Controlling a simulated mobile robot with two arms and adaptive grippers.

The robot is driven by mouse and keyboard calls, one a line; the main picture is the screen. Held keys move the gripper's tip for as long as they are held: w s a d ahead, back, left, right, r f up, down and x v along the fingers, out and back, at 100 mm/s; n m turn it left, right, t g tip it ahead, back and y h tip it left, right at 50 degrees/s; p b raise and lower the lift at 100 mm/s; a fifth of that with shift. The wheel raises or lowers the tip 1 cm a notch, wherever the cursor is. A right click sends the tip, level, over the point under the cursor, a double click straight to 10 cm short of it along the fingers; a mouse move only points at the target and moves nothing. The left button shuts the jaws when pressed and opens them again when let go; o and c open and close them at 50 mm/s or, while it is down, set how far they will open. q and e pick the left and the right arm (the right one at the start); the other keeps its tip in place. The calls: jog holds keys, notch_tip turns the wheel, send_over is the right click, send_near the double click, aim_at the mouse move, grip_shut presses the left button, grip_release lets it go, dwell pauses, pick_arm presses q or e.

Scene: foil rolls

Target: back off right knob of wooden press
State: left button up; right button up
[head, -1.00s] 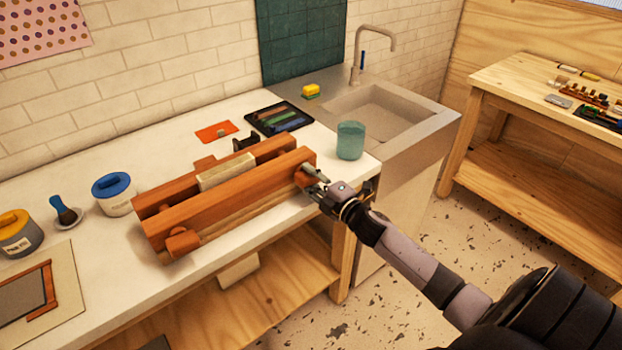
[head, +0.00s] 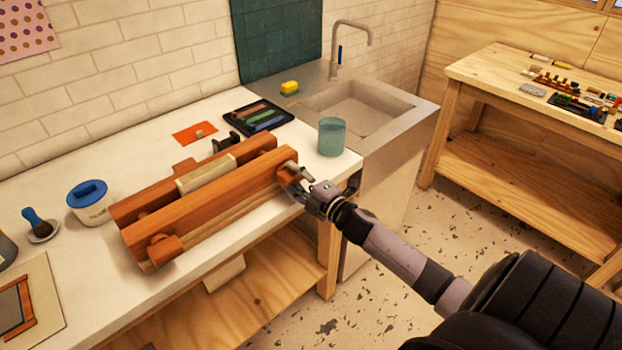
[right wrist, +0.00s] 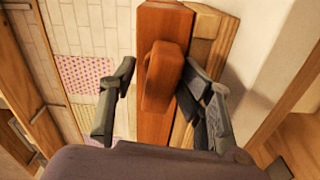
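The wooden press (head: 215,205) lies on the white counter, its long reddish beams clamped along a pale block (head: 206,173). The right knob (head: 287,173) is on the front beam's right end; it also shows in the right wrist view (right wrist: 162,76) as an upright reddish wooden bar. The left knob (head: 164,248) is at the other end. My right gripper (head: 300,186) is at the right knob. In the right wrist view its fingers (right wrist: 163,105) are spread on both sides of the knob, with gaps, not closed on it. My left gripper is not in view.
A teal cup (head: 332,137) stands close behind the press's right end, near the sink (head: 352,108). A dark tray of tools (head: 258,117) and an orange card (head: 195,133) lie behind. A blue-lidded jar (head: 90,203) stands left.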

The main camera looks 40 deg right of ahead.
jog(key=s+d, duration=0.1)
jog(key=s, duration=0.9)
jog(key=shift+s, duration=0.3)
